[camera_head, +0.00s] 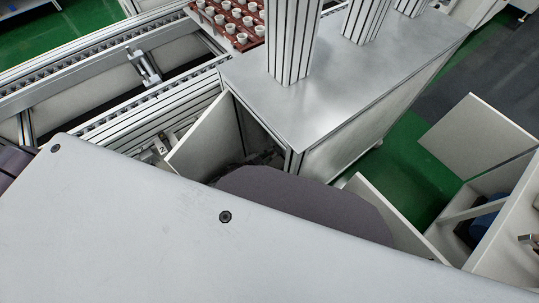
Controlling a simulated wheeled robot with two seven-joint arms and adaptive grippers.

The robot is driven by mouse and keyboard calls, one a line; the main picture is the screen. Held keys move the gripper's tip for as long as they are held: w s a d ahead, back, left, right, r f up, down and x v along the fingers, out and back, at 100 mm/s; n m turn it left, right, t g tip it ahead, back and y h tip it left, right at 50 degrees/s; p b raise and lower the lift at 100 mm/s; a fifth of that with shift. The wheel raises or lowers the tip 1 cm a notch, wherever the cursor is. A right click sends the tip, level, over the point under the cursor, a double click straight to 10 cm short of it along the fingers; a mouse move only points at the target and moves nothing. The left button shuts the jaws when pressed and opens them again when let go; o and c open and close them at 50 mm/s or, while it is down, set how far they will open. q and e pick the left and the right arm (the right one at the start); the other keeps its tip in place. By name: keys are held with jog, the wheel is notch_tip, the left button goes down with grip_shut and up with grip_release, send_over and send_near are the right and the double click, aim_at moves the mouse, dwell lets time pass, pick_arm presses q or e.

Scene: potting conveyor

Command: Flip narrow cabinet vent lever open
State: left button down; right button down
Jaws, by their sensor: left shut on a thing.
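The cabinet (335,150) has a bare metal top and stands in the middle of the head view. Its door (211,140) stands open toward the left, and a dark opening shows beside it. The vent lever cannot be made out. Small metal parts that look like my left gripper (158,150) show just left of the door's outer edge. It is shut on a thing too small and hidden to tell. My right gripper is not in view. My own large grey body panel covers the lower part of the view.
A conveyor (105,75) runs along the upper left. A brown tray (222,27) with several white pots stands behind the cabinet. Another light panel (385,212) stands open at the cabinet's right. An open cabinet (510,225) with a blue thing inside is at far right. Green floor (405,150) is free between.

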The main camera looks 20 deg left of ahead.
pick_arm(q)
jog(key=shift+d, duration=0.15)
jog(key=c, duration=1.5)
grip_release()
jog(key=shift+o, duration=0.2)
jog(key=shift+f, duration=0.1)
